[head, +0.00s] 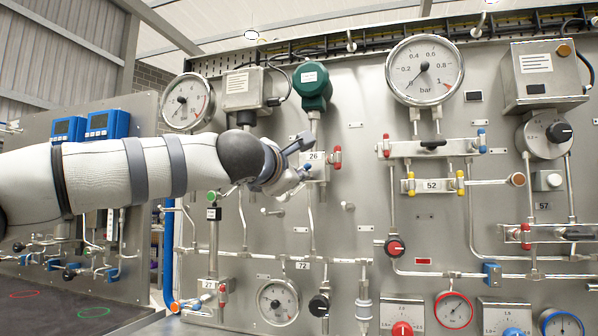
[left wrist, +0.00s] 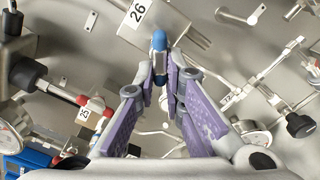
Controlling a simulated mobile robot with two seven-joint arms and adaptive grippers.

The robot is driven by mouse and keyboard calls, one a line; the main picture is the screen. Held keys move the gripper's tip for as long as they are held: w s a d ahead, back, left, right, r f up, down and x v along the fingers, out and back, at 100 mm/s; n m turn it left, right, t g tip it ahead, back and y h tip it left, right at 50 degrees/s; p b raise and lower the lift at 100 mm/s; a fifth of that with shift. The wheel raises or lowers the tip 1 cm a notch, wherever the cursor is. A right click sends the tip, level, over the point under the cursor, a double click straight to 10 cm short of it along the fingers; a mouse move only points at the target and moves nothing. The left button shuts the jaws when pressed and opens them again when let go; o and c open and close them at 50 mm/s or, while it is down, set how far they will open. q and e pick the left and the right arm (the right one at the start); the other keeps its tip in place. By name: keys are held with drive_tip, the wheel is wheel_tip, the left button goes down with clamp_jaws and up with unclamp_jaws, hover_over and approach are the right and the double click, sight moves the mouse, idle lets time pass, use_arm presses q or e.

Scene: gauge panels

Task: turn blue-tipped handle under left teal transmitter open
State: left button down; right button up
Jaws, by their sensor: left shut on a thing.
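The teal transmitter (head: 312,86) stands at upper centre in the head view, the only teal one I see. Below it is a metal valve block labelled 26 (head: 314,156), with a red-tipped handle (head: 336,157) on its right side. My left gripper (head: 304,163) is at the block's left side. In the left wrist view, the left gripper's purple-padded fingers (left wrist: 161,78) close around the blue-tipped handle (left wrist: 159,42), whose blue tip stands out between them. The block 26 (left wrist: 172,30) is just behind it. The fingers partly hide the handle. My right gripper is not in view.
A large round gauge (head: 424,70) and a block labelled 52 (head: 432,185) are to the right. A vertical pipe with a green cap (head: 212,197) stands left, below my arm. Another red-tipped handle (left wrist: 95,104) lies left of the gripper in the wrist view.

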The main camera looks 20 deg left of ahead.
use_arm(q)
drive_tip(key=shift+a+r, duration=0.1)
drive_tip(key=shift+r, duration=0.1)
drive_tip(key=n, duration=0.6)
drive_tip(key=shift+s+d+f+n, duration=0.1)
drive_tip(key=shift+d+f+n, duration=0.05)
drive_tip(key=shift+d+n, duration=0.2)
drive_tip(key=n, duration=0.3)
drive_tip(key=shift+d+n, duration=0.1)
drive_tip(key=shift+n, duration=0.25)
drive_tip(key=c, duration=1.7)
unclamp_jaws()
drive_tip(key=s, duration=0.7)
drive_tip(key=shift+s+f, duration=0.35)
